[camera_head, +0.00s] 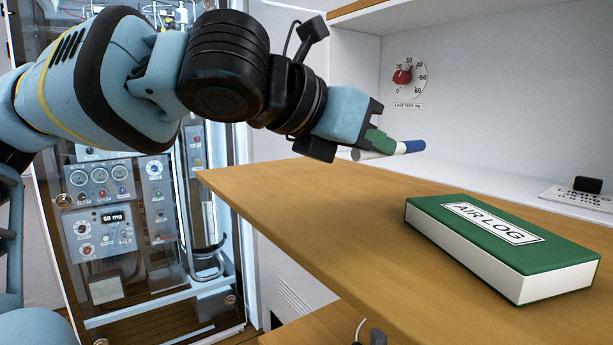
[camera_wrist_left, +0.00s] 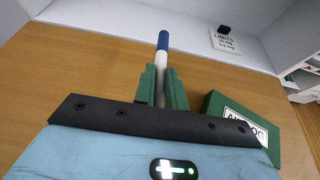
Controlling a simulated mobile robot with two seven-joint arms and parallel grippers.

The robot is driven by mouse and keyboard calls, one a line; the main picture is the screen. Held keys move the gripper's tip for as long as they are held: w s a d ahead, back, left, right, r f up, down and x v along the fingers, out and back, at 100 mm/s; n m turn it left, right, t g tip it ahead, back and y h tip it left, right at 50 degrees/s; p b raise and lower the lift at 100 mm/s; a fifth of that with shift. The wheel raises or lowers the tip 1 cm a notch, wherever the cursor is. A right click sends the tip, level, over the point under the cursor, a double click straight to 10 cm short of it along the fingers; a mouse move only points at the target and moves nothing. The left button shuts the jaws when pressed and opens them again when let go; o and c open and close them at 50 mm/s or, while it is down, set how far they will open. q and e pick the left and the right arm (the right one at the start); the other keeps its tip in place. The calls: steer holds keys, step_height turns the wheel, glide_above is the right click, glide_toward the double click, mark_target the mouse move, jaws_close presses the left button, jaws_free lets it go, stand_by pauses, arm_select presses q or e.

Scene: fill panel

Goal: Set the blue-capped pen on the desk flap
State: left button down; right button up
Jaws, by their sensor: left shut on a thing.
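The blue-capped pen (camera_head: 404,148) has a white barrel and a blue cap, and my left gripper (camera_head: 379,144) is shut on it. In the head view the pen lies nearly level, its cap pointing right, close over the wooden desk flap (camera_head: 330,215). I cannot tell whether it touches the surface. In the left wrist view the pen (camera_wrist_left: 162,52) stands out between the green fingers of the left gripper (camera_wrist_left: 162,85), with its cap pointing away above the wood (camera_wrist_left: 70,70). My right gripper is not in view.
A dial (camera_head: 405,77) is on the back wall. A glass-fronted instrument cabinet (camera_head: 110,220) stands left. The flap's middle is clear.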

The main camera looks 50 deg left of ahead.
arm_select(q)
glide_above(286, 185)
steer(key=shift+w+d+f+b, duration=0.1)
steer(key=shift+d+f+b, duration=0.25)
steer(key=shift+f+b, duration=0.15)
steer(key=shift+a, duration=0.1)
steer(key=shift+a+f, duration=0.15)
steer(key=shift+f, duration=0.25)
step_height(286, 185, down, 2)
steer(key=shift+f+b, duration=0.2)
steer(key=shift+b, duration=0.25)
steer(key=shift+f, duration=0.25)
